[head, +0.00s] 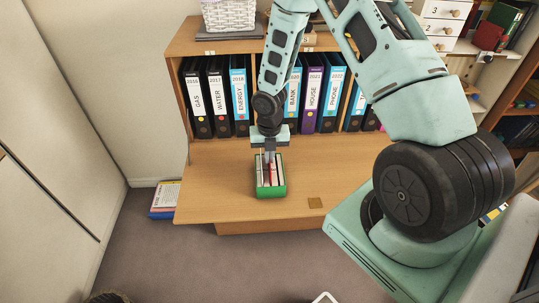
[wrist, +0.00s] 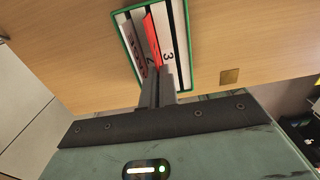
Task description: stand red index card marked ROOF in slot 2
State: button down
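The red index card (wrist: 152,38) stands inside the green-rimmed box (wrist: 131,61), between strips marked 3 and what looks like 2. Its lettering cannot be read here. In the head view the green box (head: 271,192) sits on the desk's wooden leaf, and a thin bit of red shows among its white dividers. My gripper (wrist: 158,75) is over the box's near end, fingers close together at the card's near end. It appears shut on the card; the fingertips hide that end. In the head view my gripper (head: 269,156) points straight down into the box.
A small brown square (head: 315,203) lies on the leaf (head: 222,180) right of the box. A row of labelled binders (head: 240,95) stands on the shelf behind. Books (head: 164,199) lie on the floor at left. The leaf is clear left of the box.

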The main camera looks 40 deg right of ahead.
jog(key=shift+f+b, duration=0.3)
jog(key=shift+f, duration=0.2)
dwell(0.4)
jog(key=c, duration=1.7)
grip_release()
jog(key=o, duration=0.6)
jog(key=shift+c, duration=0.2)
jog(key=shift+r+p, duration=3.85)
jog(key=shift+r, duration=0.2)
